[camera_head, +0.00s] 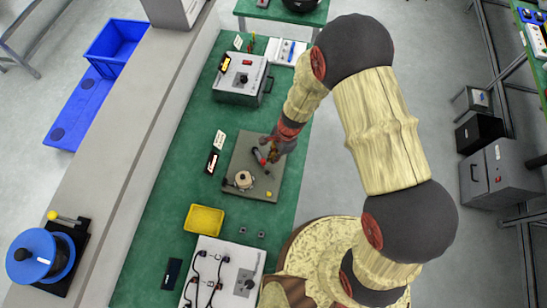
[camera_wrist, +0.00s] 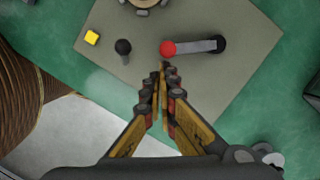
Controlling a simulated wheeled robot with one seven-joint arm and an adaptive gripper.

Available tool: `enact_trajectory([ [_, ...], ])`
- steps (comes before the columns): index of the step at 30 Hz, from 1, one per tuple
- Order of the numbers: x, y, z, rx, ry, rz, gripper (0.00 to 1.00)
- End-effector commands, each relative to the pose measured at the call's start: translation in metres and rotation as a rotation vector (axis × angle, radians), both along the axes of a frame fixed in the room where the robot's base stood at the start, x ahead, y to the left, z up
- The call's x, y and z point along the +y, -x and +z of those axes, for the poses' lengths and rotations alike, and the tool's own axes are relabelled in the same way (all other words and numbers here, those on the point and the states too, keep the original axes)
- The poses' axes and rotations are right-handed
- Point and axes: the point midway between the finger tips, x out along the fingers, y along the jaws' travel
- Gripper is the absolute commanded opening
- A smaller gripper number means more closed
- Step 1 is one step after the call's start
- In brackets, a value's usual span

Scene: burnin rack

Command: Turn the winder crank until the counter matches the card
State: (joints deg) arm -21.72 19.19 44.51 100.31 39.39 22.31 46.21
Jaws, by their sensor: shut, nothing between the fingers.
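A crank with a red knob (camera_wrist: 168,48), a grey arm (camera_wrist: 195,46) and a black hub (camera_wrist: 218,44) is on a grey-brown plate (camera_head: 268,186). In the head view the red crank (camera_head: 259,156) lies just left of my gripper (camera_head: 272,147). In the wrist view my gripper (camera_wrist: 163,74) is shut and empty, its tips just below the red knob; I cannot tell if they touch. A small dark display (camera_head: 212,162), perhaps the counter, and a white card (camera_head: 219,140) stand left of the plate. Their writing is too small to read.
A yellow tray (camera_head: 204,220) and a grey box (camera_head: 241,80) share the green bench. A blue reel (camera_head: 40,258) stands far left.

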Motion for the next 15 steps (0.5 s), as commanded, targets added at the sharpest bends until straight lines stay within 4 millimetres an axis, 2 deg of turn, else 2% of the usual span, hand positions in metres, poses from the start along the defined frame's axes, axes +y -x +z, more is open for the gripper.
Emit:
enact_trajectory([
  [7, -0.028, -0.015, 0.0, -0.001, 0.001, -0.001, 0.0],
  [9, -0.029, -0.018, 0.021, -0.005, -0.001, 0.003, 0.0],
  [15, -0.038, -0.021, 0.062, -0.004, -0.001, 0.002, 0.0],
])
